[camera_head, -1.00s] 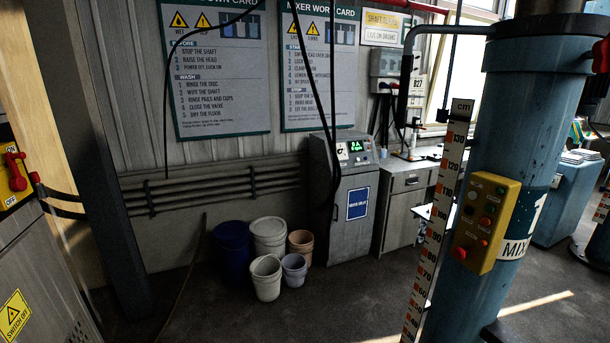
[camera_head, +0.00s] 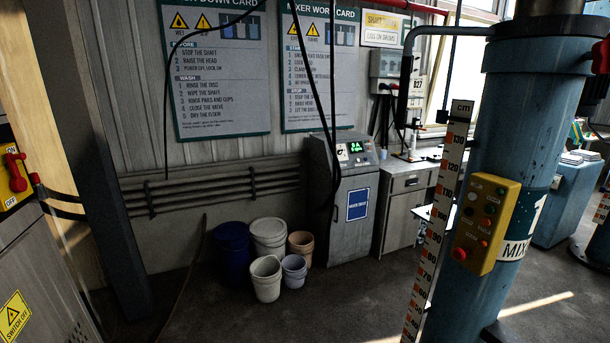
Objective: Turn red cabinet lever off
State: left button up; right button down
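The red lever (camera_head: 14,171) is at the far left edge of the head view. It sits on a yellow plate (camera_head: 13,187) on the front of a grey cabinet (camera_head: 35,270). The plate has ON lettering above and OFF lettering below. The lever stands roughly upright with a slight tilt; its exact setting is hard to tell at this angle. The left part of the cabinet is cut off by the frame. Neither of my grippers is in view.
A dark post (camera_head: 108,190) stands right of the cabinet. Several buckets (camera_head: 266,278) stand on the floor by a grey control console (camera_head: 347,200). A blue mixer column (camera_head: 500,170) with a yellow button box (camera_head: 487,226) and a height scale (camera_head: 436,220) fills the right. The middle floor is clear.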

aim_at(18, 184)
jog(key=u, duration=1.7)
